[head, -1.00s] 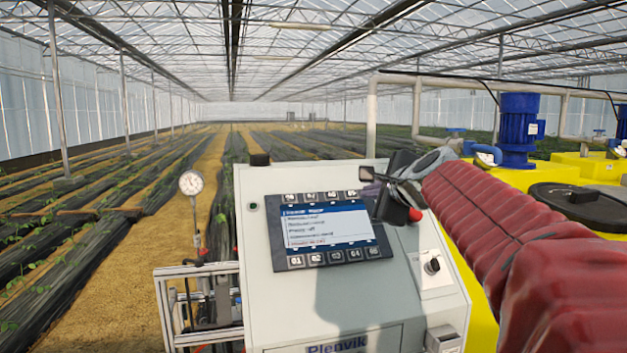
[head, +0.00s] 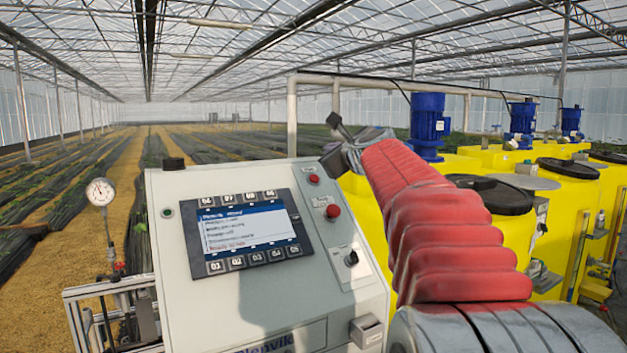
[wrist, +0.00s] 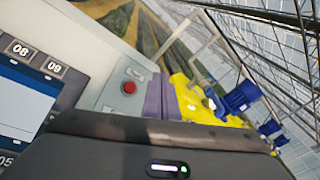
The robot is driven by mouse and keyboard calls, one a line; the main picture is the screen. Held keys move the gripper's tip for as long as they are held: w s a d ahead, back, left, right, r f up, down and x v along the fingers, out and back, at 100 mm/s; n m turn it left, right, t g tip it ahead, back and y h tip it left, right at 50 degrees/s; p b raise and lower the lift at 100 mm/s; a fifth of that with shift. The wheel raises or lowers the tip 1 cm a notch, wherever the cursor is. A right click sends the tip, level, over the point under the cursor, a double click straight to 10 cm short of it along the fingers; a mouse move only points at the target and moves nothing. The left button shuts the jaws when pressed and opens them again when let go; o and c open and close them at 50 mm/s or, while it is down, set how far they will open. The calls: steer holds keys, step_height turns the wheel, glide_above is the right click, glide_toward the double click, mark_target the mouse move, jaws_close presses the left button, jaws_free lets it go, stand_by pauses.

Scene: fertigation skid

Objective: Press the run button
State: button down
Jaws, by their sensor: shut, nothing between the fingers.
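The control panel (head: 165,270) stands in front of me with a lit screen (head: 242,228) and numbered keys around it. Two red buttons sit right of the screen: a smaller upper one (head: 314,180) and a larger lower one (head: 333,211). Their labels are too small to read, so I cannot tell which control is the run button. A red button (wrist: 129,87) also shows in the wrist view, right of keys 08 and 09. My gripper (head: 334,158) is shut and empty, beyond the panel's upper right edge in the picture, apart from the buttons. Its fingertips are small and unclear.
A black selector knob (head: 351,258) sits below the red buttons. A pressure gauge (head: 100,191) stands left of the panel. Yellow tanks (head: 530,240) with blue motors (head: 428,125) fill the right side. A pale pipe frame (head: 292,120) rises behind the panel.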

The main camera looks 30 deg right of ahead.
steer(key=shift+w+d+f, duration=0.1)
steer(key=shift+w+f, duration=1.3)
steer(key=shift+f, duration=0.2)
steer(key=shift+w+d+f, duration=0.1)
steer(key=shift+w+f, duration=1.3)
steer(key=shift+f, duration=0.15)
steer(key=shift+w+f, duration=0.55)
stand_by(1.0)
steer(key=shift+s+r, duration=0.55)
steer(key=shift+r, duration=0.05)
steer(key=shift+s+r, duration=0.1)
steer(key=s+r, duration=0.3)
steer(key=shift+s+a+r, duration=0.1)
steer(key=shift+r, duration=0.15)
stand_by(0.6)
steer(key=shift+a, duration=0.15)
stand_by(0.5)
